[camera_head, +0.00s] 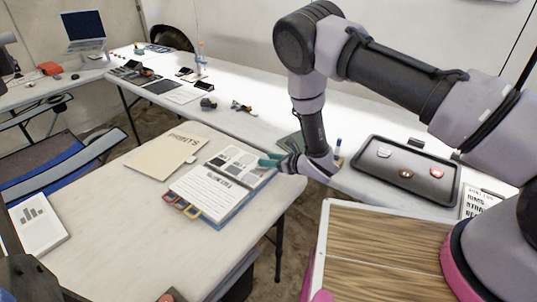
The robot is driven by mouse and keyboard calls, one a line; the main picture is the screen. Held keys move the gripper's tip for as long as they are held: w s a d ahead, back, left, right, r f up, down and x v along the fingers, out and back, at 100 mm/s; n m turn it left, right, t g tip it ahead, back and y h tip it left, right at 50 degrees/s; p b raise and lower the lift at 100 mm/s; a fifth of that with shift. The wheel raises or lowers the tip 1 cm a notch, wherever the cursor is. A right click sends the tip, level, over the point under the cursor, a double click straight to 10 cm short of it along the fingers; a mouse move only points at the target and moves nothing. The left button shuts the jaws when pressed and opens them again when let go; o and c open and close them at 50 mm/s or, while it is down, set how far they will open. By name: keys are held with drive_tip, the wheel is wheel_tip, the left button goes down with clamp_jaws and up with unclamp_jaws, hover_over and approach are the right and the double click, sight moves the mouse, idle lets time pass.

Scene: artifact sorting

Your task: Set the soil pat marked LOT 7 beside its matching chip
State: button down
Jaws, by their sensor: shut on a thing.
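My gripper (276,162) reaches down from the right to the upper right part of an open binder (224,183) on the near table. Teal shows at its fingertips. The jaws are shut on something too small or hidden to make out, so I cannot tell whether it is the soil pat. No LOT 7 mark is readable. A dark tray (372,178) on the far table at right holds a pale piece (384,151), a brown piece (405,173) and a reddish piece (437,171). Several coloured tabs (182,204) stick out at the binder's lower left edge.
A tan folder (160,155) lies left of the binder. The near table's front (125,240) is mostly bare. A wood-grain surface (375,250) fills the lower right. A gap separates the tables. Several small tools and a laptop (85,28) stand farther back.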

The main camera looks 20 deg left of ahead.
drive_tip(key=shift+f, duration=0.35)
drive_tip(key=shift+f, duration=0.55)
drive_tip(key=shift+c, duration=1.7)
unclamp_jaws()
